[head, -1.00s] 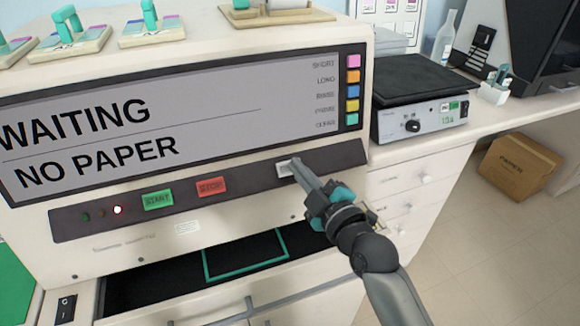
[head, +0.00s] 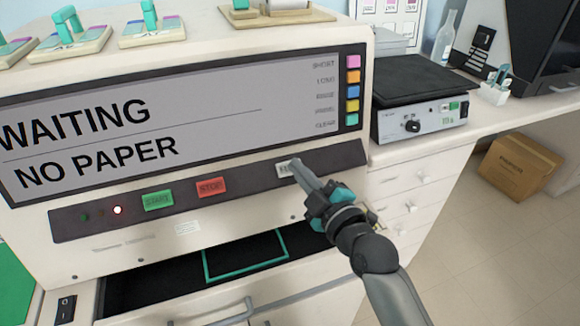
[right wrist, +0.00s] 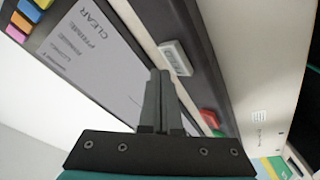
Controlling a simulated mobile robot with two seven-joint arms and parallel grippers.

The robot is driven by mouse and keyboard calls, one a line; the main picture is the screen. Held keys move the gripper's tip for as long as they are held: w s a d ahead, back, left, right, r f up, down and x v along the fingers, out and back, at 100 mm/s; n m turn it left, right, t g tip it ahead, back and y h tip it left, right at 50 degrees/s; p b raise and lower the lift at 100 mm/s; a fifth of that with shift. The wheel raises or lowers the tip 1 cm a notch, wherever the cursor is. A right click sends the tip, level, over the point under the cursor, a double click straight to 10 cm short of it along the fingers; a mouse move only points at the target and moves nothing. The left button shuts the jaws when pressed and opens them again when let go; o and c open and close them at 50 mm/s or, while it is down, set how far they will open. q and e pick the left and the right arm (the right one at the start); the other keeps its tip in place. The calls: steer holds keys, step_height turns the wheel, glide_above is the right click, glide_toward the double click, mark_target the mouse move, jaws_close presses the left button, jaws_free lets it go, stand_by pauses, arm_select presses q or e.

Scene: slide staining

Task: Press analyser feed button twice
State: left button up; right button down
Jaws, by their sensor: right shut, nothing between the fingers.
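The analyser (head: 330,110) has a large screen (head: 215,112) reading "WAITING" and "NO PAPER". On its dark button strip are a green START button (head: 158,200), a red STOP button (head: 211,187) and a pale grey button (head: 284,169), whose lettering is partly hidden by my finger in the head view. My right gripper (head: 296,164) is shut and empty, with its tips at the grey button. In the right wrist view the grey button (right wrist: 176,57) shows just beyond the fingertips (right wrist: 158,74), with a small gap in the picture; contact cannot be told. My left gripper is not in view.
An open dark tray bay (head: 180,278) with a teal frame lies below the strip. A hotplate device (head: 418,100) stands on the bench at right. A cardboard box (head: 515,167) is on the floor.

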steer(key=shift+w+f, duration=0.1)
stand_by(0.5)
steer(key=shift+w+a+f, duration=0.1)
steer(key=shift+w+f, duration=0.1)
steer(key=shift+w+a+f+b, duration=0.1)
steer(key=shift+w+f+b, duration=0.1)
steer(key=shift+f+b, duration=0.15)
stand_by(0.6)
steer(key=shift+r, duration=0.1)
steer(key=shift+s+d+r+p, duration=0.2)
steer(key=shift+s+r+p, duration=0.3)
steer(key=shift+p, duration=0.4)
steer(key=s+r+p, duration=0.1)
steer(key=s+d+r+p, duration=0.1)
steer(key=p, duration=0.1)
steer(key=s+r+p, duration=0.1)
steer(key=p, duration=0.1)
steer(key=shift+s+d+r, duration=0.15)
steer(key=shift+d+r, duration=0.05)
steer(key=shift+r, duration=0.1)
